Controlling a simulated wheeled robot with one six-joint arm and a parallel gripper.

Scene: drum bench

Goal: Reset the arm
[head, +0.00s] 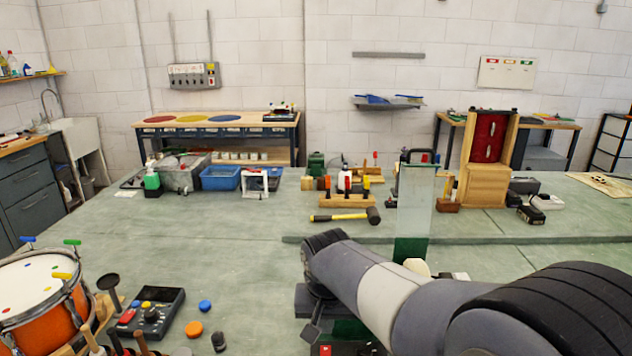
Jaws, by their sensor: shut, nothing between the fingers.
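My arm (372,282) reaches in from the lower right and ends in a dark joint near the middle of the head view. Below that joint is my dark gripper (311,334), partly hidden by the arm. It is shut, with nothing held, above the green bench top (240,262). It is apart from the orange drum (42,318) and the control box (150,310) on the left.
A yellow-handled hammer (345,217) lies beyond my arm, before a wooden tool block (346,200). An upright clear panel (416,205) stands close behind my arm. A wooden cabinet with a red front (488,150) is at the back right. The bench's left middle is clear.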

